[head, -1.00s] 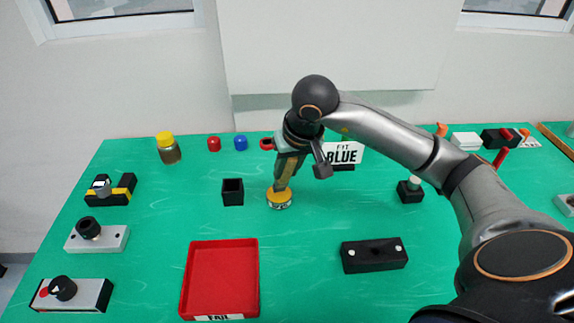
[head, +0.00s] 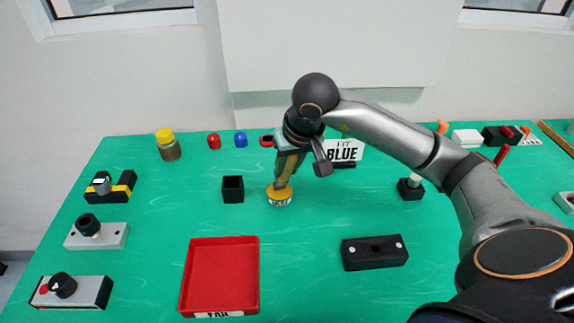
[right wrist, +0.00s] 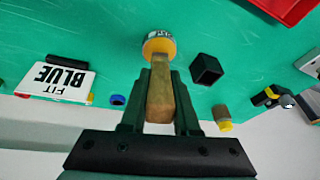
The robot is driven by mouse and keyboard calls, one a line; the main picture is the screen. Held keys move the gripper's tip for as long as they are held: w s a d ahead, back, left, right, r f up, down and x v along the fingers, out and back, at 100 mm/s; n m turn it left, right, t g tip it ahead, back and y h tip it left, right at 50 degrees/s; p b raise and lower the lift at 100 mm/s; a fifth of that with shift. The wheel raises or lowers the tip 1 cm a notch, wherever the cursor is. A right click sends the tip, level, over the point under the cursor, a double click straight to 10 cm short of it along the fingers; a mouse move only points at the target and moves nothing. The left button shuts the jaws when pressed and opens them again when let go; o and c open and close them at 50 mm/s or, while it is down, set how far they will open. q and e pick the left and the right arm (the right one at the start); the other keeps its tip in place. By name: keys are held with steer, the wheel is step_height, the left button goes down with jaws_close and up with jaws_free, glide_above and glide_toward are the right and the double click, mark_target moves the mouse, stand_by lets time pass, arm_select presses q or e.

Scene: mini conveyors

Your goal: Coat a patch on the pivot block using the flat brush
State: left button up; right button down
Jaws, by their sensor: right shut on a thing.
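My right gripper (right wrist: 160,98) is shut on the flat brush (right wrist: 160,97), gripping its wooden handle. In the head view the handle (head: 285,170) points down, a little tilted. Its lower end meets a small round pot (head: 280,198) with a yellow rim and a label, standing on the green table. The pot also shows in the right wrist view (right wrist: 158,44). The bristles are hidden, so I cannot tell how deep they sit. A black block (head: 375,252) with a central hole and two white dots, which may be the pivot block, lies front right of the pot. My left gripper is not in view.
A red tray (head: 258,270) lies front left, and a black open box (head: 232,189) is left of the pot. A "FIT BLUE" sign (head: 343,151) stands behind my right gripper. Blocks with knobs (head: 96,236) line the left side. The table between pot and black block is clear.

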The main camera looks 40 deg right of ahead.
steer(key=shift+s+f+b, duration=0.1)
steer(key=shift+f+b, duration=0.4)
steer(key=shift+b, duration=0.05)
stand_by(1.5)
steer(key=shift+r+p, duration=2.4)
steer(key=shift+r, duration=1.2)
steer(key=s+a+f+n+y, duration=0.1)
steer(key=s+a+f+n, duration=0.2)
steer(key=s+a, duration=0.4)
steer(key=a+p, duration=0.1)
steer(key=a, duration=0.2)
steer(key=shift+f+n, duration=0.3)
steer(key=shift+f, duration=0.05)
